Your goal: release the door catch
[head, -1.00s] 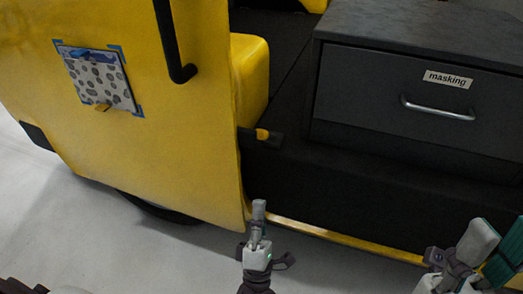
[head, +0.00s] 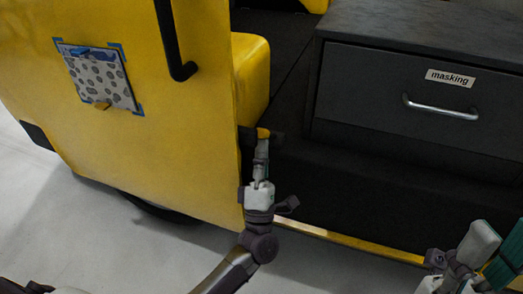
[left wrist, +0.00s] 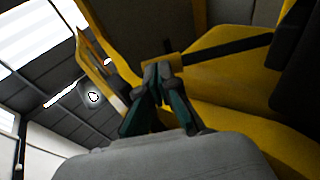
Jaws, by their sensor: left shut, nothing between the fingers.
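The door catch is a small dark piece with a yellow lever (head: 263,133) at the edge of the yellow door (head: 190,130). My left gripper (head: 261,150) is shut and empty, pointing up with its tips just below or at the yellow lever. In the left wrist view the closed fingertips (left wrist: 158,72) are close to a yellow tab (left wrist: 166,60); I cannot tell whether they touch it. The tips partly cover the catch in the head view. My right gripper (head: 480,250) is at the lower right, away from the catch, partly cut off by the frame.
A patterned sheet (head: 100,80) with blue corner tape is on the door. A black handle bar (head: 180,68) is on the door above the catch. A dark drawer box (head: 415,125) labelled "masking" stands to the right. Pale floor (head: 50,240) lies at the lower left.

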